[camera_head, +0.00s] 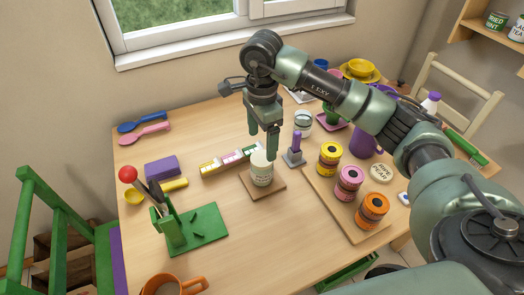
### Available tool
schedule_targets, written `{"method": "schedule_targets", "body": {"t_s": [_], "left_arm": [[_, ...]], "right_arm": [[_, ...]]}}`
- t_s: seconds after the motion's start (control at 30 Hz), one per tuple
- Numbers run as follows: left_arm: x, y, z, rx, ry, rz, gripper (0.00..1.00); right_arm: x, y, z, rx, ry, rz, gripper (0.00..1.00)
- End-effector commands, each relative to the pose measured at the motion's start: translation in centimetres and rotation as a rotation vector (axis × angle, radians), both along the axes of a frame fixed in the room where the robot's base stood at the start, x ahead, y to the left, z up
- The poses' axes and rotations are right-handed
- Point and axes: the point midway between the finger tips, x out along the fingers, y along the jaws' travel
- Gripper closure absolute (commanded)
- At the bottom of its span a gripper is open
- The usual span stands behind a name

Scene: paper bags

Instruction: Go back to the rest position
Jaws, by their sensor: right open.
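My right arm reaches in from the right across the table (222,262). My right gripper (263,143) points down, with its two fingers apart and nothing seen between them. A small white jar (261,174) with a label stands upright on a square brown coaster (250,189), just below the fingers in the picture. I cannot tell whether a fingertip touches the jar. My left gripper is out of view.
A green holder (205,228) stands at left. A window is behind.

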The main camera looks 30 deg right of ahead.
Motion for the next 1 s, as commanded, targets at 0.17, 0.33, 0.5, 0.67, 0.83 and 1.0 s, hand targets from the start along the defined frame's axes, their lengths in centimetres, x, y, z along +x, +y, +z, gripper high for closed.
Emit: {"method": "schedule_targets", "body": {"t_s": [0.17,0.33,0.5,0.67,0.83,1.0], "left_arm": [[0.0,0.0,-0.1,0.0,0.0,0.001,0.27],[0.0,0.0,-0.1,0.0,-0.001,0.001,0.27],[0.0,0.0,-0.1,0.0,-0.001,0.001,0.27],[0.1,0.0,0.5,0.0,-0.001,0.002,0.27],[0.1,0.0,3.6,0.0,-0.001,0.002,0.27],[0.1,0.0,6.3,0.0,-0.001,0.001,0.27]], "right_arm": [[0.0,0.0,0.6,0.0,0.0,0.0,0.19],[0.0,0.0,0.6,0.0,0.0,0.0,0.19],[0.0,0.0,0.6,0.0,0.0,0.0,0.19],[0.0,0.0,1.2,0.0,0.0,0.0,0.19],[0.0,0.0,4.3,0.0,0.0,0.0,0.19],[0.0,0.0,6.9,0.0,0.0,0.0,0.19]]}}
